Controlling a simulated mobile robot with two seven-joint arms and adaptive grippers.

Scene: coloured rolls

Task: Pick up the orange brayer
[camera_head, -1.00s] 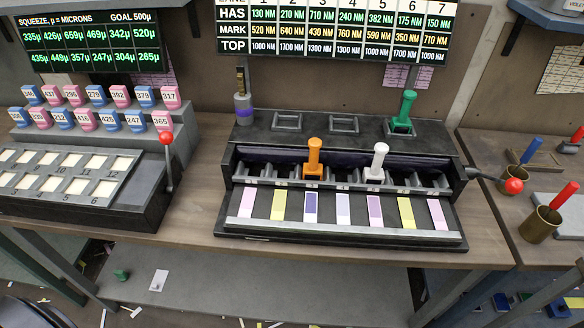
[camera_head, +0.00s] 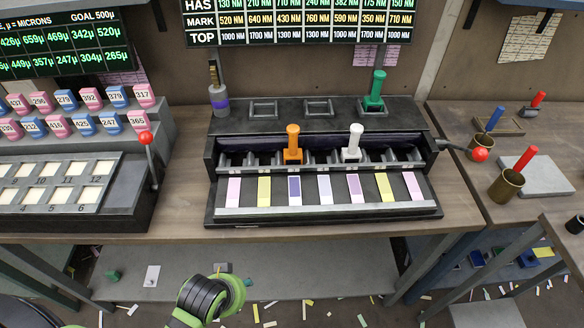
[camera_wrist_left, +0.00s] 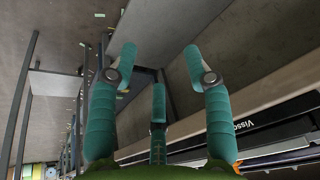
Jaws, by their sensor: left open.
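The orange brayer (camera_head: 292,143) stands upright in a slot of the black machine (camera_head: 212,185), left of a white brayer (camera_head: 352,142). I do not see the orange brayer for certain in that view. My right gripper is out of view.
A green brayer (camera_head: 375,90) stands in a holder at the back right of the machine. A red-knobbed lever (camera_head: 480,154) sticks out at its right side. Another red-knobbed lever (camera_head: 146,138) stands left of it. Coloured strips lie on the machine's sloped front.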

